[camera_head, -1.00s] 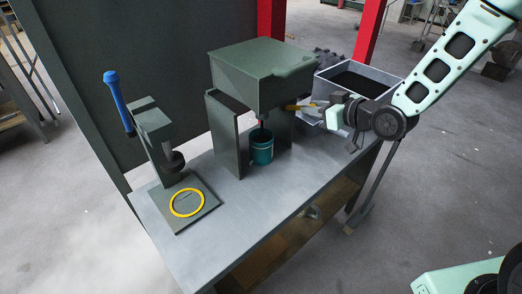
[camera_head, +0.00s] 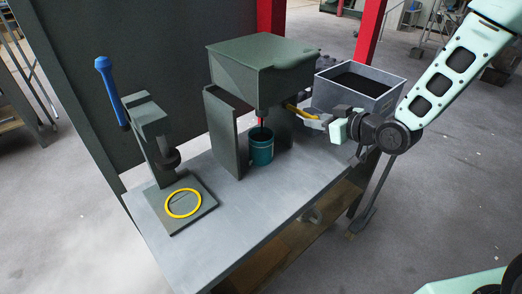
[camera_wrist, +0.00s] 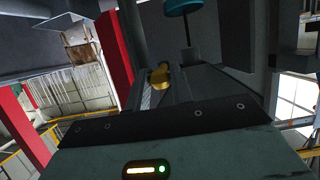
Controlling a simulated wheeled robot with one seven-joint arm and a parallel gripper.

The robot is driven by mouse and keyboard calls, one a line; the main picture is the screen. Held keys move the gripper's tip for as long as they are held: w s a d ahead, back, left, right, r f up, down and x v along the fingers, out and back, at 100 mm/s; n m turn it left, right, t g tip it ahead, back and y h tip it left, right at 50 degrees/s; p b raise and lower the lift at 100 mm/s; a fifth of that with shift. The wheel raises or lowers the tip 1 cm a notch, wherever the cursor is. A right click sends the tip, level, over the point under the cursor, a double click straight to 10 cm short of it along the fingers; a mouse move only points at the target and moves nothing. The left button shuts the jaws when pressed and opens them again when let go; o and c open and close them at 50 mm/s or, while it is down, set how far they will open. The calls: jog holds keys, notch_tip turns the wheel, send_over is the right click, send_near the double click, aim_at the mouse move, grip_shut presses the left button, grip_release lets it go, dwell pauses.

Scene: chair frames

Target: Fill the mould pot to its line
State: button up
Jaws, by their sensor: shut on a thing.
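The teal mould pot (camera_head: 261,149) stands upright on the bench under the outlet of a green hopper (camera_head: 262,72). Its line and the level inside cannot be made out. A thin dark and red strip runs between outlet and pot; I cannot tell if it is falling material or a fixed part. My gripper (camera_head: 326,121) is at the hopper's right side, shut on the yellow lever (camera_head: 298,110), which slopes down towards it. In the wrist view, the lever's yellow end (camera_wrist: 160,76) shows beyond the gripper, and part of the teal pot (camera_wrist: 183,7) is at the top edge.
A grey bin (camera_head: 370,82) with dark contents stands behind my gripper. A press with a blue handle (camera_head: 109,88) stands at the bench's left, with a yellow ring (camera_head: 183,203) on its base plate. The bench top (camera_head: 250,210) in front is clear.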

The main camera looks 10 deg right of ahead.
jog(key=shift+s+f, duration=0.1)
jog(key=shift+f, duration=0.1)
jog(key=shift+f+b, duration=0.7)
jog(key=shift+b, duration=0.05)
jog(key=o, duration=0.9)
jog(key=shift+r, duration=0.1)
jog(key=p+v, duration=1.7)
jog(key=shift+d+r, duration=0.15)
